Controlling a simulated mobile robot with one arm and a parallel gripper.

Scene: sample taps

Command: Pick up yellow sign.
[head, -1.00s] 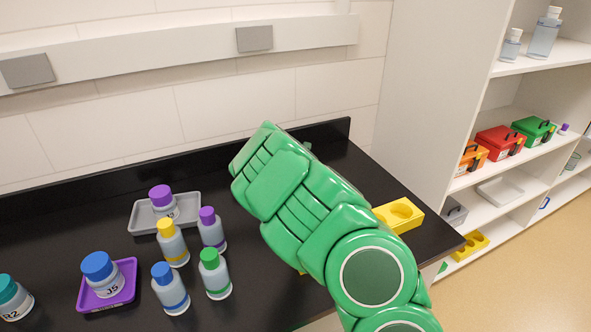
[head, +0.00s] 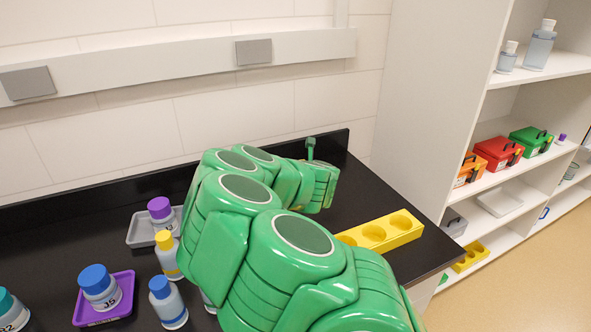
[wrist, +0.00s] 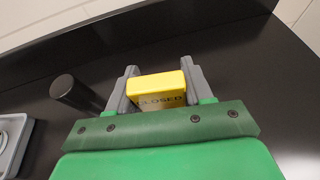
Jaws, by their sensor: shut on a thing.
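The yellow sign (wrist: 157,86), a small block with the dark word "CLOSED" on its face, shows in the wrist view between the two grey fingers of my gripper (wrist: 159,75). The fingers are shut on its sides. I cannot tell whether the sign touches the black counter or is clear of it. In the head view my green arm reaches across the counter toward the back wall and hides the sign and the fingers.
A black cylinder (wrist: 75,93) stands just left of the fingers. A yellow rack with round holes (head: 384,233) lies right of my arm. Several bottles, a purple tray (head: 122,306) and a grey tray (head: 137,231) are at the left. Shelves (head: 500,150) stand at the right.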

